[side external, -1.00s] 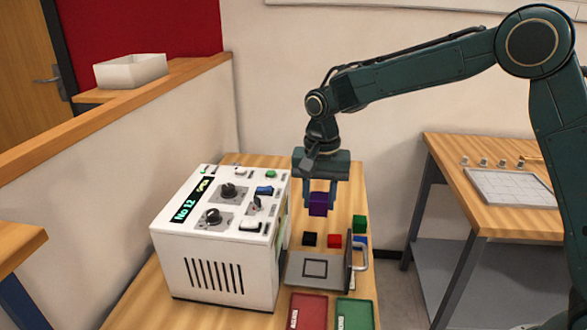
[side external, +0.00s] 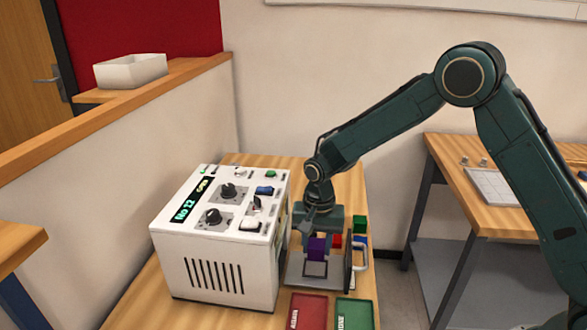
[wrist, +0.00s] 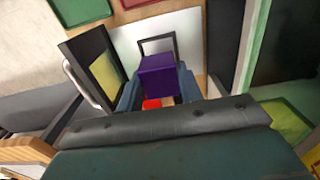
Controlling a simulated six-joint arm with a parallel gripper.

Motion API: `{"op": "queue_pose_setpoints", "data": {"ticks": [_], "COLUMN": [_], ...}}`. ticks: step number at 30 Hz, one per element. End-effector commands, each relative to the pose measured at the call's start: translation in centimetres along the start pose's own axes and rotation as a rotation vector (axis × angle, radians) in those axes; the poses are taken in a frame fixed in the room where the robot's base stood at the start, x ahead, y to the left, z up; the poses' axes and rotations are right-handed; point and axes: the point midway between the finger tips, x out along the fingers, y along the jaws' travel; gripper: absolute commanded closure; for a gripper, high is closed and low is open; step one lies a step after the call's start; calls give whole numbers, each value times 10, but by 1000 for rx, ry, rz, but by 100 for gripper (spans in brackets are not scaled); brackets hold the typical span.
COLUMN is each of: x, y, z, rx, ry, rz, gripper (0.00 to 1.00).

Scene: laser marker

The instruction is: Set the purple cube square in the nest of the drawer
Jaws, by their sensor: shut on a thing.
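The purple cube (side external: 317,249) is held between the fingers of my gripper (side external: 317,253), which is shut on it. In the side view it is low over the drawer (side external: 298,279), at the back part of the square nest outline (side external: 314,268). In the wrist view the purple cube (wrist: 158,76) covers part of the dark nest frame (wrist: 157,44), whose far part shows beyond it. I cannot tell whether the cube touches the drawer floor. The drawer is pulled out from the white marker machine (side external: 220,240).
The drawer's upright front with a handle (side external: 361,255) stands close to the right of my gripper. A red cube (side external: 337,240), a green cube (side external: 360,224) and a blue one lie behind. A red tray (side external: 307,310) and a green tray (side external: 354,314) lie in front.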

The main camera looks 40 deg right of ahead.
Motion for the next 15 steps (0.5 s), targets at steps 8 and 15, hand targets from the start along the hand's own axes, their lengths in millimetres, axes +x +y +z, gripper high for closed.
{"op": "queue_pose_setpoints", "data": {"ticks": [8,15], "x": [22,42], "y": [1,0], "z": [0,0], "rx": [0,0], "ry": [-2,0], "rz": [2,0], "gripper": [91,91]}}
